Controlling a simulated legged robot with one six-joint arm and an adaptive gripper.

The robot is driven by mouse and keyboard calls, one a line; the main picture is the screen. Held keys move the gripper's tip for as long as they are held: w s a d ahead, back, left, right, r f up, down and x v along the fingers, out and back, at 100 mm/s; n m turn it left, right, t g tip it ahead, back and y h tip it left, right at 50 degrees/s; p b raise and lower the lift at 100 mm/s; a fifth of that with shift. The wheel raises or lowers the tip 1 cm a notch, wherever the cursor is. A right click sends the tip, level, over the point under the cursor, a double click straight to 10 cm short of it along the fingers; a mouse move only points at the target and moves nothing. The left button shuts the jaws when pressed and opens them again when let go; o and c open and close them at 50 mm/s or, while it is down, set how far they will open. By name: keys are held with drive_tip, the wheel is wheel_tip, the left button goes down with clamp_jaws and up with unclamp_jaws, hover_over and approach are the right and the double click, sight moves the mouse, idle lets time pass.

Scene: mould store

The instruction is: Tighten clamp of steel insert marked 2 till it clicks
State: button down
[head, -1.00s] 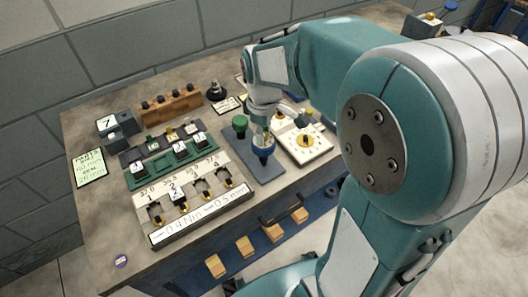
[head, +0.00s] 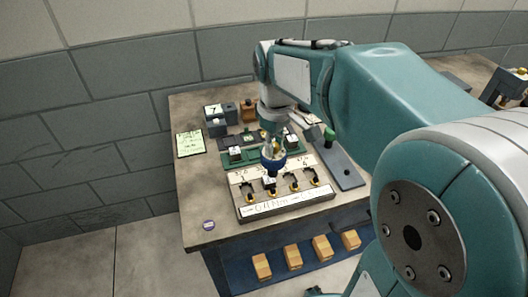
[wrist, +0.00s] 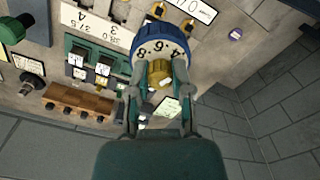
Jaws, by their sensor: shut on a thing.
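My gripper (head: 271,146) is shut on a blue torque driver (head: 274,163), held upright over the pale clamp fixture (head: 326,166). In the wrist view the fingers (wrist: 159,82) close around the brass-coloured top of the driver (wrist: 154,46), whose blue collar carries numbers. The fixture has numbered bays with brass clamp screws and a white strip lettered along its front. The steel insert marked 2 (head: 270,181) sits in the second bay, just below the driver. The driver's tip is hidden, so I cannot tell whether it touches the clamp.
A green driver (head: 329,134) stands in the grey stand (head: 346,172) to the right. A green tray (head: 232,163) with labelled blocks lies behind the fixture. A block marked 7 (head: 214,111) and a pale green note (head: 190,144) are at back left. The table's front left is mostly clear.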

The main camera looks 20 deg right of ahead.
sight(271, 159)
drive_tip(key=shift+d+f, duration=0.1)
drive_tip(key=shift+d, duration=0.5)
drive_tip(key=shift+d+f, duration=0.2)
drive_tip(key=shift+f, duration=0.1)
drive_tip(key=shift+a+f, duration=0.2)
drive_tip(key=shift+f, duration=0.5)
drive_tip(key=shift+a+f, duration=0.9)
drive_tip(key=shift+f, duration=0.35)
drive_tip(key=shift+d+f, duration=0.2)
drive_tip(key=shift+d, duration=0.6)
drive_tip(key=shift+a, duration=0.55)
drive_tip(key=shift+d, duration=0.55)
drive_tip(key=shift+a+f, duration=0.1)
drive_tip(key=shift+a, duration=0.25)
